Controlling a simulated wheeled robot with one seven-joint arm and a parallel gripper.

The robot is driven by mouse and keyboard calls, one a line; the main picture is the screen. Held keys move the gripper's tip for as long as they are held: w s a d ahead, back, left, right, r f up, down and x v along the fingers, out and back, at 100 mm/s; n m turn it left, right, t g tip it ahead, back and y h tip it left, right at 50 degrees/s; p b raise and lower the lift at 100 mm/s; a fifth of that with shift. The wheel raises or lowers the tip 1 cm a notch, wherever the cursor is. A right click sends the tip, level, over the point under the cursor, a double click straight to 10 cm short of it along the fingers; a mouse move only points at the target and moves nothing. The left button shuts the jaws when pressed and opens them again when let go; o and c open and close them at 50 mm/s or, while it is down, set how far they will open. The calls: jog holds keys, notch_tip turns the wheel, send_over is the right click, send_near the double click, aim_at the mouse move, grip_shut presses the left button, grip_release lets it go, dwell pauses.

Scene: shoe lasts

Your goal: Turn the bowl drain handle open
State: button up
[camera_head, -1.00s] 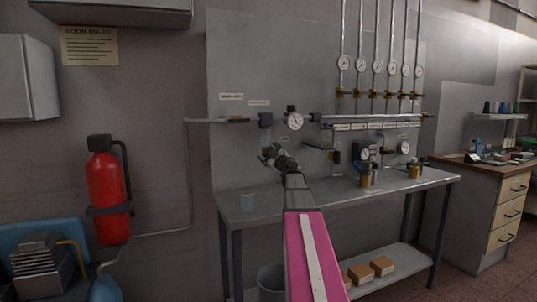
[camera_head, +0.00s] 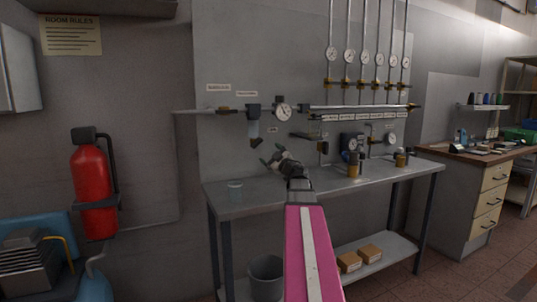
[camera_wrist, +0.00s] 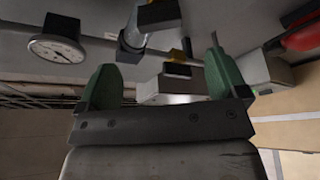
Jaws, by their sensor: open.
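The clear filter bowl (camera_head: 254,128) hangs under a dark housing on the wall pipe, left of a round gauge (camera_head: 283,112). Its small dark drain handle (camera_head: 256,142) sits tilted at the bottom of the bowl. My gripper (camera_head: 275,160) is just below and right of the handle, apart from it in the picture. In the wrist view, which looks upside down, the green fingers of my gripper (camera_wrist: 162,80) are spread with nothing held. The bowl (camera_wrist: 132,38) and what appears to be the drain handle (camera_wrist: 158,14) show beyond them, near the top edge.
A grey bench (camera_head: 310,185) runs below the pipes, with a small clear cup (camera_head: 235,186) on it. More regulators (camera_head: 352,150) stand right of my gripper. A bin (camera_head: 266,278) is under the bench. A red extinguisher (camera_head: 92,190) hangs at left.

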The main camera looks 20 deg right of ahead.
jog(key=s+d+r+m+t+h, duration=0.1)
jog(key=d+r+m+t+h, duration=0.3)
jog(key=m+h, duration=0.5)
jog(key=m+g+y, duration=0.4)
jog(key=m+g, duration=0.3)
jog(key=m, duration=2.3)
send_near(258, 143)
jog(key=w, duration=1)
jog(key=shift+w+a+f, duration=0.15)
jog(key=shift+a+f, duration=0.05)
jog(key=shift+a, duration=0.2)
